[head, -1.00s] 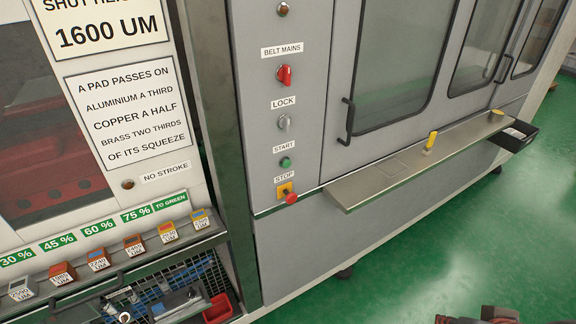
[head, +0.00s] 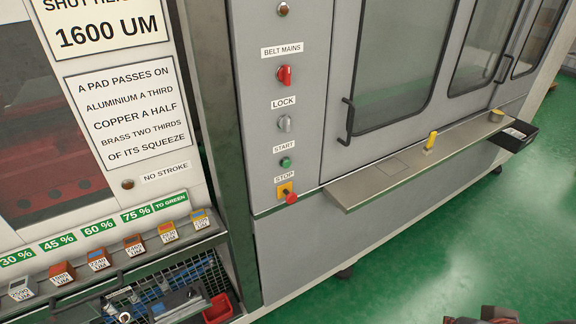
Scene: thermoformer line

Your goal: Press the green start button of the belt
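The green start button (head: 285,162) sits on the grey control panel under a label reading START. Below it is the red STOP button (head: 291,197) on a yellow plate. Above it are the LOCK switch (head: 284,123) and the red BELT MAINS rotary switch (head: 285,75), whose handle points up. A dark, partly cut-off shape shows at the bottom right edge, far from the button and apart from the panel; it may be part of my arm. I cannot make out gripper fingers there.
A metal shelf (head: 375,185) juts out right of the buttons, with a yellow upright piece (head: 431,141) on it. A door handle (head: 346,121) stands out above. A rack of labelled blocks (head: 98,259) is at lower left. Green floor (head: 440,240) is open at lower right.

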